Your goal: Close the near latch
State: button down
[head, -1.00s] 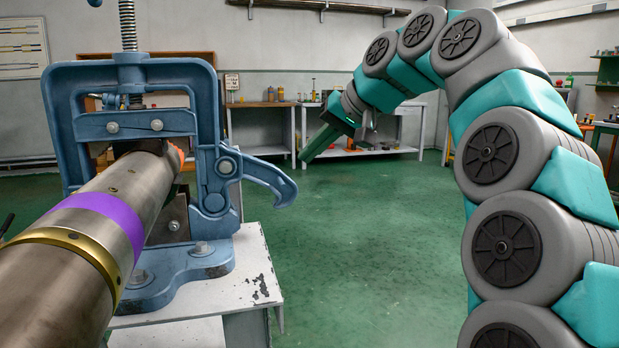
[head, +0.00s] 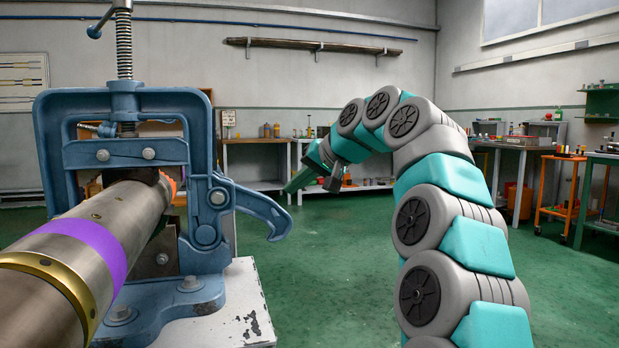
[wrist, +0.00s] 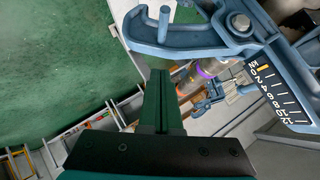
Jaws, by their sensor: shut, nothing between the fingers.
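The near latch (head: 250,208) is a blue hooked lever on the right side of the blue pipe vise (head: 48,160). It sticks out to the right from its pivot, swung away from the frame, with its hooked end pointing down. In the wrist view the latch (wrist: 185,48) crosses the top, with its pivot to the right. My gripper (head: 293,184) has dark green fingers and is shut and empty. In the head view it appears just above and right of the latch's hooked end. In the wrist view the fingers (wrist: 160,76) point toward the latch, with a gap visible in the picture.
A steel pipe (head: 92,232) with purple and brass bands runs through the vise. The vise stands on a worn white stand (head: 238,300). Workbenches (head: 255,141) line the back wall.

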aim_at(277, 228)
jog(key=shift+s+a+f+b, duration=0.2)
jog(key=shift+a+f, duration=0.35)
jog(key=shift+f, duration=0.3)
jog(key=shift+s+a+f+b, duration=0.1)
jog(key=shift+a+f+b, duration=0.1)
jog(key=shift+a+f, duration=0.5)
jog(key=shift+d+f, duration=0.1)
jog(key=shift+d, duration=0.05)
jog(key=shift+f, duration=0.1)
jog(key=shift+s+f+m+y, duration=0.1)
jog(key=shift+f+m+y, duration=0.4)
jog(key=shift+f, duration=0.5)
jog(key=f+y, duration=0.1)
jog(key=a+f+m+b, duration=0.1)
jog(key=f+y, duration=0.1)
jog(key=shift+s+a+f+y+b, duration=0.2)
jog(key=shift+a+f+y+b, duration=0.1)
jog(key=shift+a+f, duration=0.1)
jog(key=shift+s+a+f+m+y+b, duration=0.2)
jog(key=shift+a+f+m+y+b, duration=0.45)
jog(key=shift+a+f+y, duration=0.15)
jog(key=shift+s+a+f+m+y+b, duration=0.2)
jog(key=shift+a+f+m+y+b, duration=0.4)
jog(key=shift+f, duration=0.3)
